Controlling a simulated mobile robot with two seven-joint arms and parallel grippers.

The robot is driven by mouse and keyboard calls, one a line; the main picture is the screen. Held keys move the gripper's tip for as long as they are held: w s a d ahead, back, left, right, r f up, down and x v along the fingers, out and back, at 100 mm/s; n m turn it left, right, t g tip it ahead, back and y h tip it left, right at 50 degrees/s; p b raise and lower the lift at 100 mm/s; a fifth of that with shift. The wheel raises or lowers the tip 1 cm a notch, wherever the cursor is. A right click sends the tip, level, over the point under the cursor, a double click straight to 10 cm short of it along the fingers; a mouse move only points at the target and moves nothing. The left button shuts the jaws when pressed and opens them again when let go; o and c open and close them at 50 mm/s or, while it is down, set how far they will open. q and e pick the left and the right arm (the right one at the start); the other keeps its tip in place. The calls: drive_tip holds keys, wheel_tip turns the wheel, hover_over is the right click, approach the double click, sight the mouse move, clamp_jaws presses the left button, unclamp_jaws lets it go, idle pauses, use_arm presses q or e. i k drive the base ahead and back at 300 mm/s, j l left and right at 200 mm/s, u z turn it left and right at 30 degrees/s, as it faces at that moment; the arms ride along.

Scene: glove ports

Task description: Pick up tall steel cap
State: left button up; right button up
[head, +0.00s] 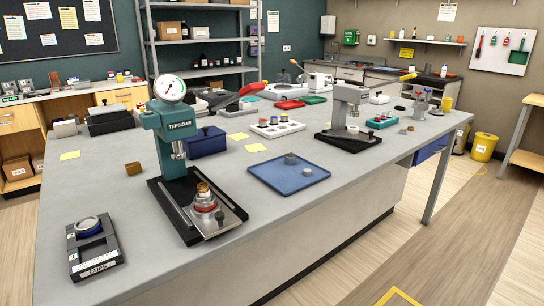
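A blue tray (272,180) lies on the grey workbench, right of the green press. A small dark cap-like piece (220,216) stands on the green press's base plate. Neither of my grippers is in view, and nothing touches the grey cylinder.
The tall green gauge press (172,125) stands left of the tray. A grey press (345,110) stands behind right, and a white tray of caps (278,127) behind. A black fixture (95,248) lies front left. Bench surface around the blue tray is mostly clear.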

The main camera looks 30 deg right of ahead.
sight(290, 158)
drive_tip(key=l+u, duration=0.3)
drive_tip(key=l, duration=0.5)
drive_tip(key=k+l+u, duration=0.1)
drive_tip(key=l+u, duration=0.25)
drive_tip(key=l, duration=0.4)
drive_tip(key=k+l, duration=0.1)
drive_tip(key=l, duration=0.45)
drive_tip(key=l+u, duration=0.1)
drive_tip(key=l, duration=0.45)
drive_tip(key=k+l, duration=0.15)
drive_tip(key=l, duration=0.35)
